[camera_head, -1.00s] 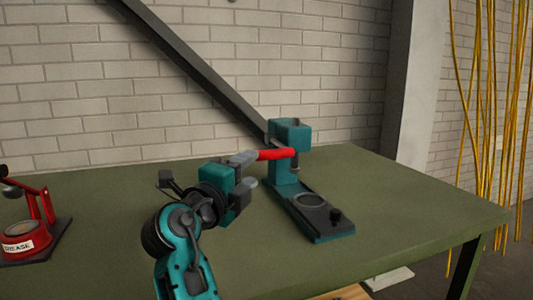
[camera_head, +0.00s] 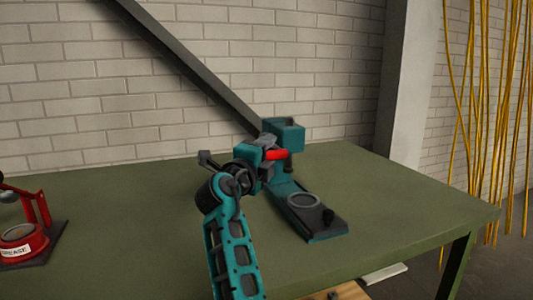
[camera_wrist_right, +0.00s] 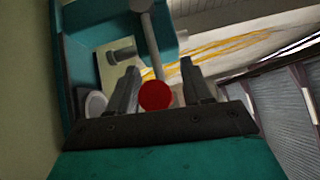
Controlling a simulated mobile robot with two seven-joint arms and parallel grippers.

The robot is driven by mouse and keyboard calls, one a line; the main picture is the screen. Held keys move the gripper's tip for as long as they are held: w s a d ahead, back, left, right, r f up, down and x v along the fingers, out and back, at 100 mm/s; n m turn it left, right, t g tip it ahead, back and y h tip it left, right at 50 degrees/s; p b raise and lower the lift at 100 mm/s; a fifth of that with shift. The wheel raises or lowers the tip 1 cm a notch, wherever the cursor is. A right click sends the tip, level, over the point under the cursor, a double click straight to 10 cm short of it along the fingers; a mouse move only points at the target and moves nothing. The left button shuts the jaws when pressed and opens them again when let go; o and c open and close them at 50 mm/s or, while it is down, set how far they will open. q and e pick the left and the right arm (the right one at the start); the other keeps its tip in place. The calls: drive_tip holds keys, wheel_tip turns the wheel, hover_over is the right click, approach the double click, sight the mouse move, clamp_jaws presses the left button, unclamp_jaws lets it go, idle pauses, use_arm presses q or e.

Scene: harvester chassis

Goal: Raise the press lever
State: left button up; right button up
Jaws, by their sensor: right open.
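The teal press (camera_head: 284,135) stands on the table with its dark base plate (camera_head: 318,222) reaching toward the front right. Its lever has a red handle (camera_head: 278,154) that sticks out to the left, about level. My right gripper (camera_head: 267,161) is at the left end of the handle and hides part of it. In the right wrist view, the round red handle end (camera_wrist_right: 156,95) shows between the two open fingers of the gripper (camera_wrist_right: 160,78), with the grey lever rod (camera_wrist_right: 152,40) beyond. Contact with the fingers cannot be told. My left gripper is out of view.
A red grease pot (camera_head: 22,240) with a lever stands at the table's left edge. The green tabletop (camera_head: 130,230) is clear between it and my right arm. A brick wall with a slanted dark beam (camera_head: 190,62) is behind the press.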

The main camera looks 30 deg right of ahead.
clamp_jaws()
idle(0.3)
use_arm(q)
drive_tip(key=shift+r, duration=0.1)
